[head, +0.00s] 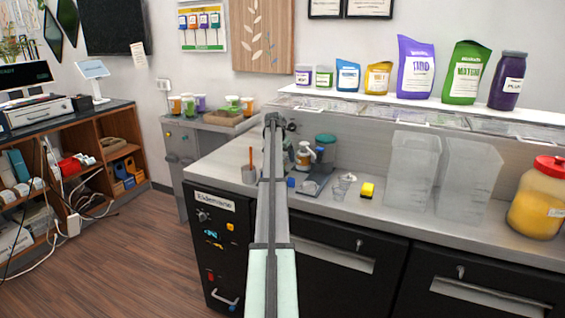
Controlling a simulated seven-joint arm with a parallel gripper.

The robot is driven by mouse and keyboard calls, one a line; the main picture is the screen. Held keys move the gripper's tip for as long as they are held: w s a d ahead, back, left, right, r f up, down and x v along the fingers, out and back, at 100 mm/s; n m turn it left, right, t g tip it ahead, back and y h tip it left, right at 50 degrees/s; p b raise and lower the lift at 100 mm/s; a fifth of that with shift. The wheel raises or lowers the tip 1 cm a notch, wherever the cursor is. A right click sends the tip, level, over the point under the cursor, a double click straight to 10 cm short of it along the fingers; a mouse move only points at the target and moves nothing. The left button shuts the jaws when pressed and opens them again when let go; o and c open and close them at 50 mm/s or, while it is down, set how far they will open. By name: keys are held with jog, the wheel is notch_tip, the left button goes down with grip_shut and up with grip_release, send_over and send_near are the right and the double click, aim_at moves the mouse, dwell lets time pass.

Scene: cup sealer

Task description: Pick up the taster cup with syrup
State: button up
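Small clear cups (341,187) stand on the steel counter, left of a yellow block (367,190). They look like taster cups, but they are too small for me to tell whether one has syrup in it. My arm reaches up through the middle of the head view. At its far end is a small dark part that seems to be my gripper (280,124), above and to the left of the cups and apart from them in the picture. Its fingers are too small to make out. My arm hides part of the counter.
Bottles and jars (305,155) stand on a tray left of the cups. Two tall clear containers (409,170) and a yellow jar with a red lid (538,205) stand to the right. A shelf (390,98) with bags runs above the counter.

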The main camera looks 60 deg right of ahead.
jog(key=c, duration=1)
jog(key=shift+c, duration=0.2)
